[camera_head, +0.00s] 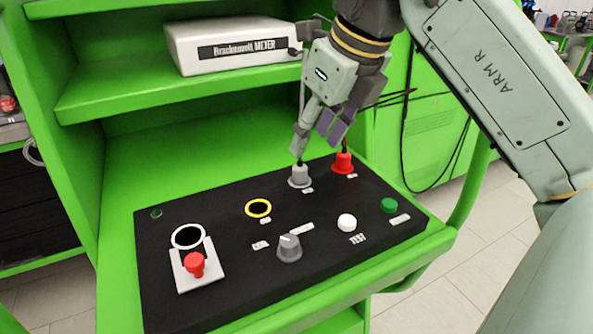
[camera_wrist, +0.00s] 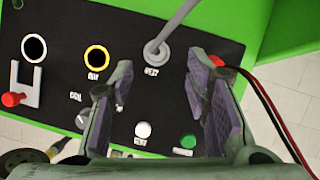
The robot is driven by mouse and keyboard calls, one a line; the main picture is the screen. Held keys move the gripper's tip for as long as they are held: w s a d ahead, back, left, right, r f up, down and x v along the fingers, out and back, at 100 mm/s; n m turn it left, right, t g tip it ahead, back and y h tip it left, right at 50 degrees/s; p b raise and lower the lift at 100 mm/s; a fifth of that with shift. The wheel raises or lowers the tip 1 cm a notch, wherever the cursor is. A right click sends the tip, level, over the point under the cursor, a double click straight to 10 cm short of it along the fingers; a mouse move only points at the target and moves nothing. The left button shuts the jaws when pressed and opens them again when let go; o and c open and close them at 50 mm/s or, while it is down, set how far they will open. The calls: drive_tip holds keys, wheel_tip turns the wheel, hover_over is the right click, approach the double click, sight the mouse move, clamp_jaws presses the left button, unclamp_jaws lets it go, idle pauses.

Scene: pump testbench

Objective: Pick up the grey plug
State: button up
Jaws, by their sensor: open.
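The grey plug (camera_head: 299,177) sits upright on the black panel, with a cable rising from its top. In the wrist view the grey plug (camera_wrist: 156,52) lies ahead of the fingertips, between them and nearer the left one, with its grey cable running up and right. My gripper (camera_head: 318,140) is above the panel, close over the grey plug and apart from the red plug (camera_head: 343,163) to its right. In the wrist view my gripper (camera_wrist: 155,85) has its two purple-padded fingers spread with nothing between the pads. The right finger partly hides the red plug (camera_wrist: 218,62).
The black panel (camera_head: 225,285) carries a yellow-ringed socket (camera_head: 258,208), a grey knob (camera_head: 289,248), a white button (camera_head: 347,222), a green button (camera_head: 388,205) and a red-handled switch (camera_head: 195,264). A white meter box (camera_head: 235,45) stands on the green shelf (camera_head: 130,95). Black cables hang at right.

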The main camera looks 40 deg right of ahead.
sight(300, 166)
drive_tip(key=x, duration=0.2)
drive_tip(key=p+x, duration=0.1)
drive_tip(key=x, duration=0.3)
drive_tip(key=shift+w+a+f+p, duration=0.15)
drive_tip(key=shift+a+f+p, duration=0.15)
clamp_jaws()
idle(0.4)
wheel_tip(300, 166, up, 10)
drive_tip(key=b, duration=0.1)
idle(0.3)
